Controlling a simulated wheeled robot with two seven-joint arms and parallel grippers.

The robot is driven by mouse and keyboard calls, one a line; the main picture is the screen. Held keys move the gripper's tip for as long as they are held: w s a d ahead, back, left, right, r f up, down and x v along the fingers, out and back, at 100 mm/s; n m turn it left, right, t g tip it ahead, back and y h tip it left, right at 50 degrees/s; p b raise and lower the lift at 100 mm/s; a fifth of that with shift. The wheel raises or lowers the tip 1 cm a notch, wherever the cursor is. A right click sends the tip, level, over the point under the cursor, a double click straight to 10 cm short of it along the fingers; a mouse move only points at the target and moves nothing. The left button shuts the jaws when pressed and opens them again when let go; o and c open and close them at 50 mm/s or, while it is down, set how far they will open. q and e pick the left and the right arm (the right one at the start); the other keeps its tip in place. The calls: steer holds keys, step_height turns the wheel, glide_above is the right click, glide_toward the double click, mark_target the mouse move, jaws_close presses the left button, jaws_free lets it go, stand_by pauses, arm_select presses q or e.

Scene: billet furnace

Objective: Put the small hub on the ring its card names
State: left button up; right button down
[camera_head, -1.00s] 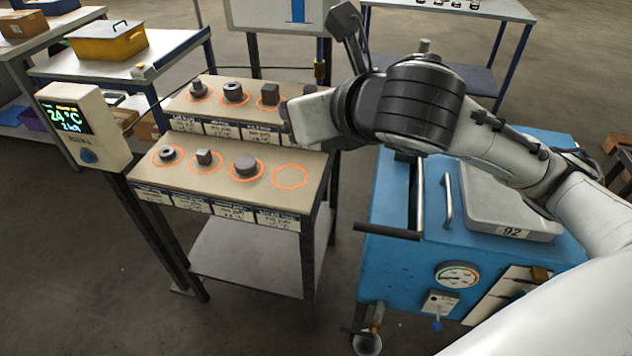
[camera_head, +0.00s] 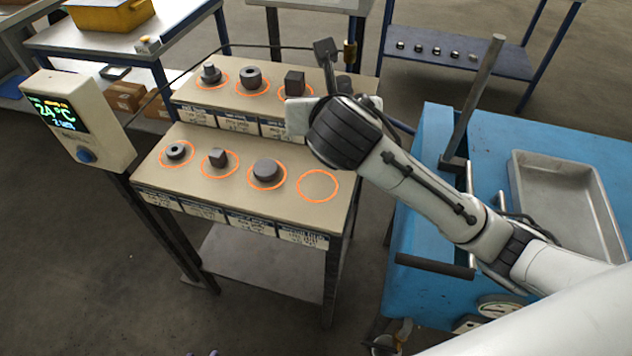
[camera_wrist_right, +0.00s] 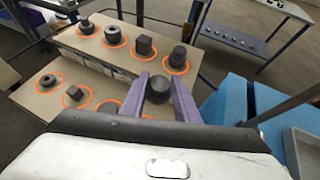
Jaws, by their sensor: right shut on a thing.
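My right gripper (camera_wrist_right: 158,97) is shut on a dark round piece (camera_wrist_right: 157,84), seen between its purple fingers in the right wrist view. In the head view the wrist hides the held piece. The gripper is near the right part of the two-step stand (camera_head: 290,222). The lower step holds a small ring-shaped piece (camera_head: 176,151), a block (camera_head: 218,158) and a wide disc (camera_head: 266,171), each in an orange ring. The rightmost lower orange ring (camera_head: 318,172) is empty. Cards (camera_head: 250,223) line the step's front; their text is unreadable. My left gripper is not in view.
The upper step holds a stepped hub (camera_head: 210,73), a ring piece (camera_head: 251,77), a block (camera_head: 294,82) and another stepped piece (camera_wrist_right: 178,58). A display box (camera_head: 80,120) stands left. A blue cabinet (camera_head: 430,170) with a grey tray (camera_head: 515,190) stands right.

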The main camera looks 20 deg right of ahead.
steer(key=f+n, duration=0.1)
steer(key=f, duration=0.3)
steer(key=s+a+f+y, duration=0.1)
steer(key=f, duration=0.4)
steer(key=f+n+y, duration=0.1)
steer(key=f, duration=0.3)
steer(key=shift+s+a+f+n+t+p, duration=0.15)
steer(key=shift+a+f+n+t+p, duration=0.15)
steer(key=shift+p, duration=0.05)
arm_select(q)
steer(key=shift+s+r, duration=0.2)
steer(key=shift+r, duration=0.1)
arm_select(e)
steer(key=shift+f, duration=2.1)
steer(key=shift+f, duration=0.1)
steer(key=c, duration=1.4)
jaws_free()
steer(key=shift+f, duration=0.1)
steer(key=shift+o, duration=0.2)
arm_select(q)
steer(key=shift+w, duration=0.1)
arm_select(e)
steer(key=v, duration=1.2)
steer(key=shift+r, duration=0.2)
